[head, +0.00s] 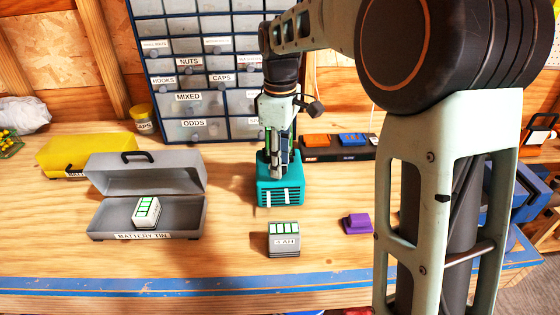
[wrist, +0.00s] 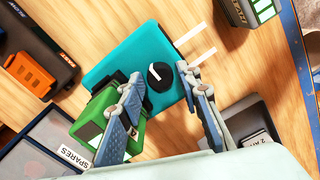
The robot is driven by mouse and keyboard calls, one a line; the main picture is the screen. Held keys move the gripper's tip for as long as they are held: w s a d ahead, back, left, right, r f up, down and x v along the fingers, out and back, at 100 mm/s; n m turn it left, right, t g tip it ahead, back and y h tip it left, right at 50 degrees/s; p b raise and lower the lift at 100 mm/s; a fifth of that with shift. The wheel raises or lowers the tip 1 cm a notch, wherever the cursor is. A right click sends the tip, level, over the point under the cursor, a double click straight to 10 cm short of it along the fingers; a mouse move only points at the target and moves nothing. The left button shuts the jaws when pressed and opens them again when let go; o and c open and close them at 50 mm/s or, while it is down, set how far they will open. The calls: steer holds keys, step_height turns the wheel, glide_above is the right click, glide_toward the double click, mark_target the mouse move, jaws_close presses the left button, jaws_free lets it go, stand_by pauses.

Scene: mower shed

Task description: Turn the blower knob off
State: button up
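The teal blower (head: 281,193) stands on the bench below my gripper (head: 278,170). In the wrist view the blower (wrist: 125,65) shows a round black knob (wrist: 160,76) with a white pointer mark on top. My gripper (wrist: 161,80) is open, with one finger on each side of the knob in the picture. I cannot tell whether the fingers touch the knob. In the head view the gripper hides the knob.
An open grey battery tin (head: 190,218) holds a white-and-green battery (head: 146,212). A grey battery (head: 284,242) and a purple block (head: 358,223) lie in front. A dark charger (head: 342,154) is behind right, a yellow case (head: 75,153) left. A drawer cabinet (head: 190,80) stands behind.

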steer(key=shift+f, duration=0.1)
jaws_close()
steer(key=shift+m, duration=0.3)
steer(key=m+p, duration=0.1)
steer(key=m, duration=0.2)
steer(key=shift+m, duration=0.4)
steer(key=m+p, duration=0.1)
steer(key=m, duration=0.3)
steer(key=shift+m, duration=0.3)
steer(key=m+p, duration=0.1)
steer(key=m, duration=0.3)
steer(key=shift+m+p, duration=0.45)
steer(key=shift+m, duration=2.05)
